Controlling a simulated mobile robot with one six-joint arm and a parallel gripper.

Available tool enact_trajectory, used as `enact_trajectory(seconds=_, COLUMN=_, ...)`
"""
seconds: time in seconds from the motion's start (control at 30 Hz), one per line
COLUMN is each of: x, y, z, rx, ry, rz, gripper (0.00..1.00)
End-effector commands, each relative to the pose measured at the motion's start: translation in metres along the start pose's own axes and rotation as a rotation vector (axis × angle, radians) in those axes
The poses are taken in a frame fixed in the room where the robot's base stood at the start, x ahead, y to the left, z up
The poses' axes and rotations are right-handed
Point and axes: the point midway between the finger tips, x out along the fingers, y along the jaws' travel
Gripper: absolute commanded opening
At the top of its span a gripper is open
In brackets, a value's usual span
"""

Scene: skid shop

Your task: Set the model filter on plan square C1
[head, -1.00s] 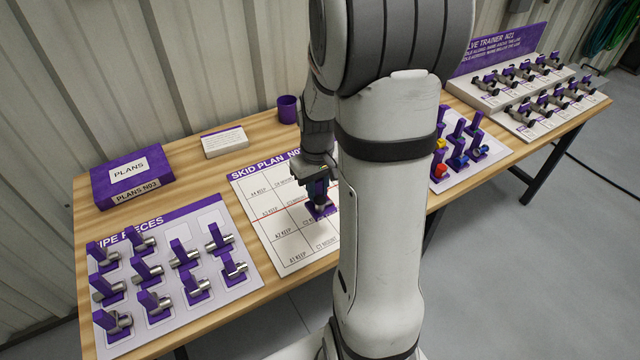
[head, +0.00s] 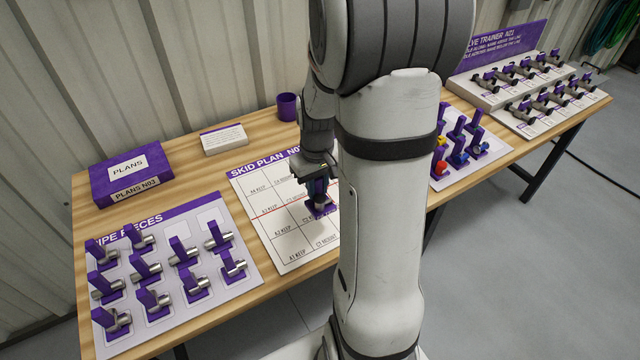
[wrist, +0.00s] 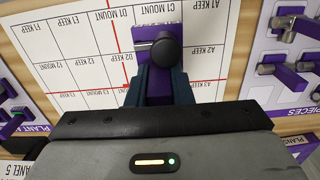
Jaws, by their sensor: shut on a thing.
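My gripper (head: 318,180) is shut on the model filter, a piece with a purple base (head: 322,210). In the wrist view the fingers (wrist: 160,86) grip its purple body (wrist: 205,60), and a dark round knob (wrist: 166,52) faces the camera. The piece is over the white skid plan sheet (head: 282,245). The C1 MOUNT label shows just past the base's far edge in the wrist view and in front of the piece in the head view. I cannot tell whether the base touches the sheet. My arm hides the sheet's right part in the head view.
A pipe pieces board (head: 225,285) with several purple-backed pieces lies left of the plan. A plans box (head: 130,172), a small card (head: 224,140) and a purple cup (head: 288,107) stand behind. A board with coloured valves (head: 490,155) and a valve trainer (head: 500,100) are right.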

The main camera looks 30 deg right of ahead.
Motion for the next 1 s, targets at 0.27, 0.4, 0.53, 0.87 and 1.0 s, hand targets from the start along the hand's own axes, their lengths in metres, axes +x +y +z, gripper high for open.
enact_trajectory(seconds=0.27, x=0.016, y=0.0, z=0.0, rx=-0.001, ry=0.0, rz=0.0, gripper=0.0)
enact_trajectory(seconds=0.4, x=0.024, y=0.0, z=0.0, rx=-0.001, ry=0.0, rz=0.0, gripper=0.0)
enact_trajectory(seconds=0.53, x=0.03, y=0.0, z=0.0, rx=-0.001, ry=0.0, rz=0.0, gripper=0.0)
enact_trajectory(seconds=0.87, x=0.046, y=-0.001, z=0.0, rx=-0.001, ry=-0.001, rz=0.0, gripper=0.0)
enact_trajectory(seconds=1.0, x=0.052, y=-0.001, z=0.0, rx=-0.001, ry=-0.001, rz=0.0, gripper=0.0)
